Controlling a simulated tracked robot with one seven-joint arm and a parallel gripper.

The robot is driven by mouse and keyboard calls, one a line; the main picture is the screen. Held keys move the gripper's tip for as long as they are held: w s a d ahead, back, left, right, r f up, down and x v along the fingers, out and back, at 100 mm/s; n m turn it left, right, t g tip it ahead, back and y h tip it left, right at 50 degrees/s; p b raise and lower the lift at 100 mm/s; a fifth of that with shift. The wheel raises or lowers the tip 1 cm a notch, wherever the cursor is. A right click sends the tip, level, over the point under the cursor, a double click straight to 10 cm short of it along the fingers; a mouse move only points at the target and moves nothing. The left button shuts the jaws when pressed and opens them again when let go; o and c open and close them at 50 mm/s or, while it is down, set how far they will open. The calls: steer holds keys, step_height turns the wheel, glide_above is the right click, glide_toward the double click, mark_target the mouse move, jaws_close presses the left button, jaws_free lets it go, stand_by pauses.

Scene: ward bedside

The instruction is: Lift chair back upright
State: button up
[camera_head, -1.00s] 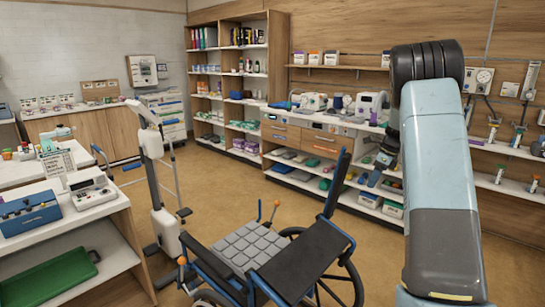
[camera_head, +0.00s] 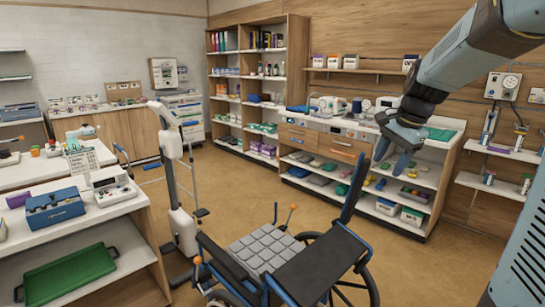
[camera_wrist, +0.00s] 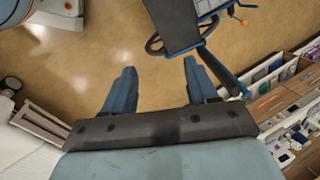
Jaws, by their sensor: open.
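The wheelchair stands at the bottom centre of the head view, with a grey padded seat (camera_head: 262,247), blue frame and dark wheels. My gripper (camera_head: 392,158) is open and empty, pointing down, above and to the right of the back in the picture. In the wrist view my gripper (camera_wrist: 160,66) frames bare floor, with the chair's panel (camera_wrist: 174,24) beyond the fingers.
A blue and white stand (camera_head: 180,190) is left of the chair. A low shelf unit (camera_head: 400,185) with stock lies behind my gripper. A table with a blue box (camera_head: 55,207) and green tray (camera_head: 70,272) is at left. Floor (camera_head: 245,190) is clear behind the chair.

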steer(key=s+a+n+t, duration=0.1)
steer(key=s+a+n, duration=0.1)
steer(key=s+n, duration=0.2)
steer(key=s+a+n+t+h, duration=0.1)
steer(key=s+n, duration=0.3)
steer(key=s, duration=0.6)
steer(key=s+a+n+h, duration=0.1)
steer(key=s+a+n, duration=0.2)
steer(key=s, duration=0.5)
steer(key=shift+a+f+n+t, duration=0.25)
steer(key=shift+f+n+t, duration=0.2)
steer(key=shift+n, duration=0.15)
steer(key=shift+s, duration=0.1)
steer(key=shift+c, duration=1.4)
steer(key=shift+d, duration=0.15)
